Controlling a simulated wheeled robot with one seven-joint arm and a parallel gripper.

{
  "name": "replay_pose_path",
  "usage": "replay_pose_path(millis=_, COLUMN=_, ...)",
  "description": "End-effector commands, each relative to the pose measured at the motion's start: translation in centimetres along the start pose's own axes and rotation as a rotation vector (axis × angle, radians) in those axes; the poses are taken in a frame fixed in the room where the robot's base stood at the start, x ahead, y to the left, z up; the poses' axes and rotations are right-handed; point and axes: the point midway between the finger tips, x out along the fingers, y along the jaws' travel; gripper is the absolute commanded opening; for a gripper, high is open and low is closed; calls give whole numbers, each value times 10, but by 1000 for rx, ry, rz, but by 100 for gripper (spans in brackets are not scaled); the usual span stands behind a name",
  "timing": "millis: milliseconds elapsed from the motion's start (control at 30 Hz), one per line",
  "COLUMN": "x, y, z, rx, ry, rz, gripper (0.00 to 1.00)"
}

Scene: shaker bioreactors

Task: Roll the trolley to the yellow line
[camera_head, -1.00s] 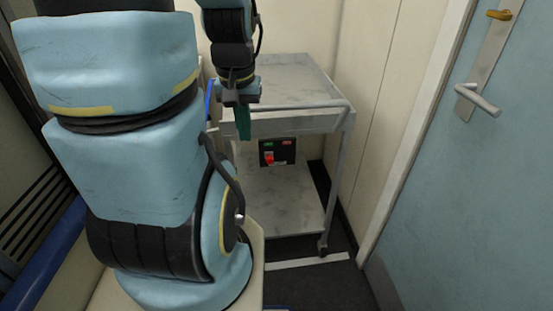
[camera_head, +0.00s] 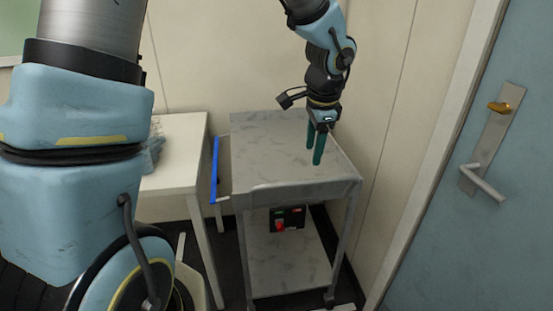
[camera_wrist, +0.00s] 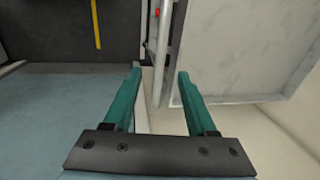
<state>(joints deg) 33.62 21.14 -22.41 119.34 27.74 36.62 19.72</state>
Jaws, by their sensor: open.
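The trolley (camera_head: 255,165) is grey and marbled, with a top deck, a lower shelf and a bar along its near edge. It stands upright by the wall. My gripper (camera_head: 314,156) has two green fingers, apart and empty, over the right part of the top deck in the head view. In the wrist view, the gripper (camera_wrist: 160,72) has a pale rail (camera_wrist: 162,50) showing between its fingers, with the trolley deck (camera_wrist: 235,50) to the right. I cannot tell whether it touches the trolley. A yellow line (camera_wrist: 97,25) shows on the dark floor at the upper left.
A black box with a red button (camera_head: 287,219) sits on the lower shelf. A blue bar (camera_head: 215,170) runs along the trolley's left side. A white table (camera_head: 175,180) stands to the left. A blue door (camera_head: 480,245) is close on the right. A white floor strip (camera_head: 340,307) shows below.

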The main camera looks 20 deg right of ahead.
Motion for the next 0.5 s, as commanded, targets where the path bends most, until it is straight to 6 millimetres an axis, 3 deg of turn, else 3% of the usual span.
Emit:
replay_pose_path(millis=167, x=13, y=2, z=-7, rx=31, ry=1, rz=-1, gripper=57)
replay_pose_path(millis=500, x=75, y=3, z=-6, rx=27, ry=-1, rz=1, gripper=57)
